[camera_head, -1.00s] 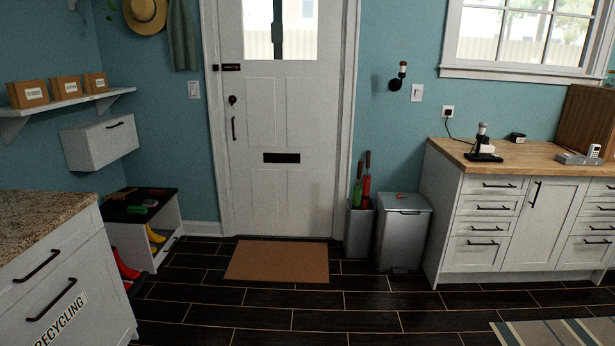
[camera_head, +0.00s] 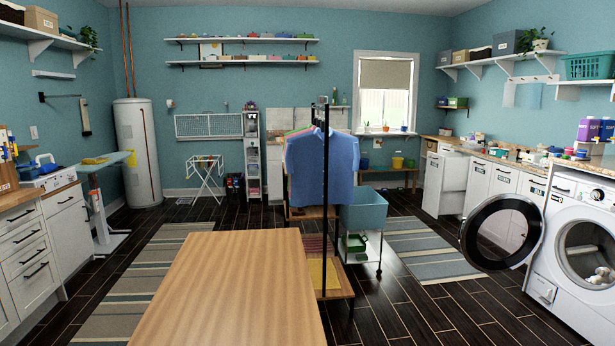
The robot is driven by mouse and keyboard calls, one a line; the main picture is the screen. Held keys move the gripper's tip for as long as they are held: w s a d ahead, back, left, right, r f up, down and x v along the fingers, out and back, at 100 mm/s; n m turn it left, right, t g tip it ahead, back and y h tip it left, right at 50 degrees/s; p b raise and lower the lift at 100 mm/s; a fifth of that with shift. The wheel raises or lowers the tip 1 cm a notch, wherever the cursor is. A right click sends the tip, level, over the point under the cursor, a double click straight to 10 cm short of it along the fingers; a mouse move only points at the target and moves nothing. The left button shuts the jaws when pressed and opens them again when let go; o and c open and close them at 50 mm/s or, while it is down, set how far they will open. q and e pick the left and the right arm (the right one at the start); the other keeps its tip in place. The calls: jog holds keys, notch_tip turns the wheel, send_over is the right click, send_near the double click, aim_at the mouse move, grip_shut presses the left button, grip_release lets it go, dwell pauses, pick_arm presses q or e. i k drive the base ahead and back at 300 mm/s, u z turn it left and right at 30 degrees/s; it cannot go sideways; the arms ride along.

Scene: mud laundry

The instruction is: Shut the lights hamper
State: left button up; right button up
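Along the right wall, a row of white cabinet fronts with small dark labels runs under the counter; the labels are too small to read, so I cannot tell for sure which one is the lights hamper. At the far end of the row, one white labelled front (camera_head: 434,180) stands out from the line of the others and looks tilted open. The nearer labelled fronts (camera_head: 478,185) look flush. Neither of my grippers is in view.
A wooden table (camera_head: 230,285) fills the near middle. A rack with blue shirts (camera_head: 322,168) and a cart with a blue basin (camera_head: 364,210) stand beyond it. The washer's round door (camera_head: 500,232) hangs open into the right aisle. A striped rug (camera_head: 430,247) lies on open floor there.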

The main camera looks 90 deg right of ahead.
aim_at(447, 174)
jog(key=z, duration=0.3)
jog(key=i, duration=3.4)
jog(key=z, duration=2.5)
jog(key=i, duration=5.65)
jog(key=z, duration=0.7)
jog(key=i, duration=0.3)
jog(key=z, duration=0.25)
